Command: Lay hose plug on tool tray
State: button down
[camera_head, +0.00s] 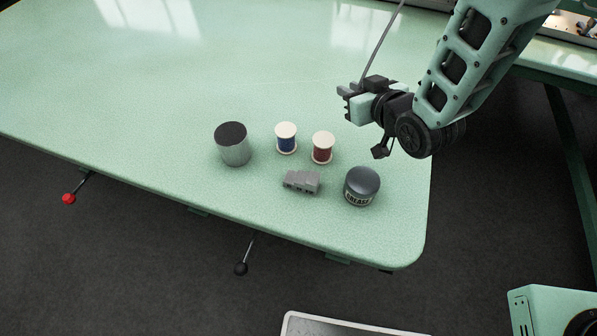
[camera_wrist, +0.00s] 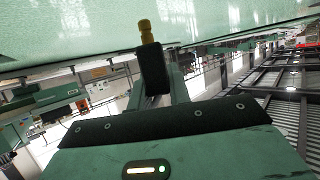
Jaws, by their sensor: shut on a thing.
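My gripper (camera_head: 350,103) is above the right part of the green table, pointing left. In the wrist view its dark fingers (camera_wrist: 152,68) are shut on a small brass-yellow hose plug (camera_wrist: 147,32), which sticks out past the fingertips. In the head view I cannot make out the plug at the fingers. A pale grey tray (camera_head: 340,322), likely the tool tray, shows at the bottom edge, below and apart from the table. Only its far part is in view. My gripper is well above and behind it in the picture.
On the green table (camera_head: 120,90) stand a dark-topped grey cylinder (camera_head: 234,150), a blue spool (camera_head: 287,142), a red spool (camera_head: 322,150), a grey block (camera_head: 301,182) and a grease jar (camera_head: 361,190). A thin grey line (camera_head: 384,42) rises beside my gripper. The table's left part is clear.

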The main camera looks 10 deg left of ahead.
jog(key=s+a+r+n+g+y+b, duration=0.2)
jog(key=s+a+n+g+y+b, duration=0.2)
jog(key=s+a, duration=0.85)
jog(key=shift+n, duration=0.4)
jog(key=shift+w+a+f, duration=0.15)
jog(key=shift+a+f, duration=0.2)
jog(key=shift+f, duration=1.2)
jog(key=shift+w+a+f, duration=0.1)
jog(key=shift+a+f, duration=0.2)
jog(key=shift+f, duration=1.3)
jog(key=shift+w+a+f, duration=0.15)
jog(key=shift+a+f, duration=0.2)
jog(key=shift+f, duration=1.2)
jog(key=shift+f+b, duration=0.1)
jog(key=shift+b, duration=0.2)
jog(key=c, duration=1.7)
grip_release()
jog(key=shift+f, duration=0.1)
jog(key=shift+o, duration=0.6)
